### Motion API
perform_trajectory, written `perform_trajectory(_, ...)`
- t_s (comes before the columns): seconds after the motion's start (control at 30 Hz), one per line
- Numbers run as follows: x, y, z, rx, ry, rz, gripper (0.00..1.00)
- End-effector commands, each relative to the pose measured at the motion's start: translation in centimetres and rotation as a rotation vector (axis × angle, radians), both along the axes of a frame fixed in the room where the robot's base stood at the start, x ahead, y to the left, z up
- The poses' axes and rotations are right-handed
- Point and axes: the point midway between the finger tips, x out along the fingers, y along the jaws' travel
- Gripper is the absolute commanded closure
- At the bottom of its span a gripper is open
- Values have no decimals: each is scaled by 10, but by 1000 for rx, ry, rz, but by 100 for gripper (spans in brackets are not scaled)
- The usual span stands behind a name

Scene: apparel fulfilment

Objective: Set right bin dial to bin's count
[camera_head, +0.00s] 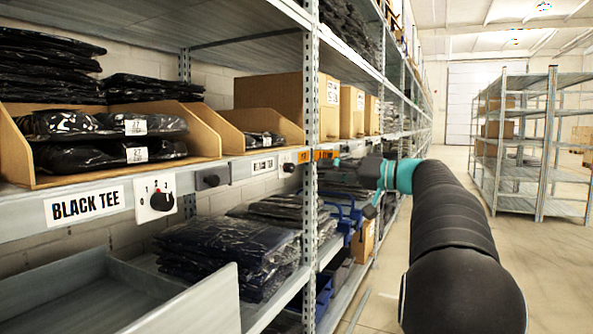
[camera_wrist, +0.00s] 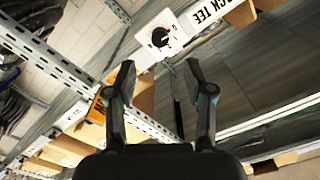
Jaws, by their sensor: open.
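The right bin (camera_head: 262,121) is an open cardboard tray on the shelf, with at least one dark bagged garment (camera_head: 264,141) visible. Its near wall hides part of the contents, so I cannot tell the count. Below it on the rail are a small label (camera_head: 264,165) and a white dial plate with a dark knob (camera_head: 288,163), too small to read there. In the wrist view a dark round dial (camera_wrist: 160,38) on a white plate sits beyond my fingertips, beside an upside-down label ending in "TEE" (camera_wrist: 209,10). My gripper (camera_wrist: 158,74) is open and empty, apart from the dial.
A left bin (camera_head: 205,130) holds bagged garments above a "BLACK TEE" label (camera_head: 87,205) and its own dial (camera_head: 157,198). A steel upright (camera_head: 310,100) and an orange tag (camera_head: 325,155) stand near the right dial. The aisle to the right is open.

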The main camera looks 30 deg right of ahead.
Motion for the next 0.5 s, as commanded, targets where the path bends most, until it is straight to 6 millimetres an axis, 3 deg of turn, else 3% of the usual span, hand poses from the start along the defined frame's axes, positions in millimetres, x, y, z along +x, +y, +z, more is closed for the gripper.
perform_trajectory(0.3, 46, 37, 0, 0, 2, 3, 47)
perform_trajectory(0.5, 64, 51, 0, 0, 1, 2, 47)
